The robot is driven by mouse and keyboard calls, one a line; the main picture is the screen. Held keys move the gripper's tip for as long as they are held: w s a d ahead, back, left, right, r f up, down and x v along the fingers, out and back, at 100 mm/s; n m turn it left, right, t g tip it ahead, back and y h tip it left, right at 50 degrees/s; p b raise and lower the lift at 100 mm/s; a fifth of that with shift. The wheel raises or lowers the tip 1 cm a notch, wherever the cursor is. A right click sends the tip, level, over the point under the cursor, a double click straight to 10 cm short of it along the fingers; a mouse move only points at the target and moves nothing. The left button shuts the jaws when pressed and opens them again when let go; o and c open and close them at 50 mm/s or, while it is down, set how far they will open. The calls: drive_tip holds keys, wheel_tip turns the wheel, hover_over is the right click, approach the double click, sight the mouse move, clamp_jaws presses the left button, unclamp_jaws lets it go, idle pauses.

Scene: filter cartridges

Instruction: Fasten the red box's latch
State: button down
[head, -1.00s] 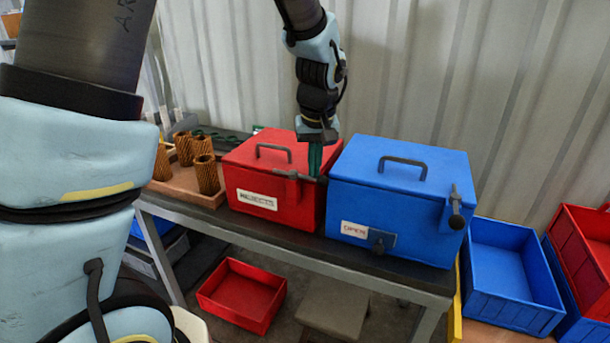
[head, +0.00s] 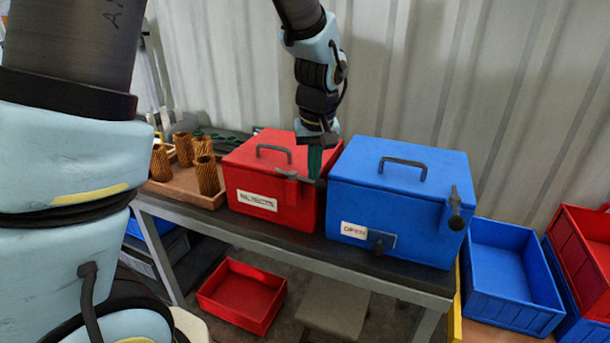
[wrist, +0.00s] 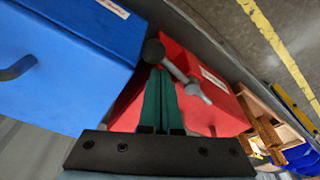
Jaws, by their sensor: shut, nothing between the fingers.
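The red box (head: 244,182) stands on the bench with its lid down and a dark handle on top. Its latch, a grey lever (head: 293,177) with a round knob, lies roughly level across the upper right of the front face, the knob end reaching past the box's right edge. My gripper (head: 314,176) points down at that corner, its green fingers shut and empty, close to the knob end. In the wrist view the fingertips (wrist: 160,72) are right beside the lever (wrist: 178,74) and its dark knob (wrist: 153,51). I cannot tell whether they touch.
A blue box (head: 395,205) with its own latch stands close on the right, leaving a narrow gap. A wooden tray (head: 180,190) with several ribbed cartridges (head: 207,174) is on the left. Red and blue bins are on the floor below and at right.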

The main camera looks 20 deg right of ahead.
drive_tip(key=shift+s+a, duration=0.5)
drive_tip(key=shift+s, duration=0.05)
drive_tip(key=shift+a, duration=0.15)
drive_tip(key=shift+s+a, duration=0.3)
drive_tip(key=shift+a, duration=0.2)
drive_tip(key=shift+s+a, duration=0.15)
drive_tip(key=shift+a, duration=0.55)
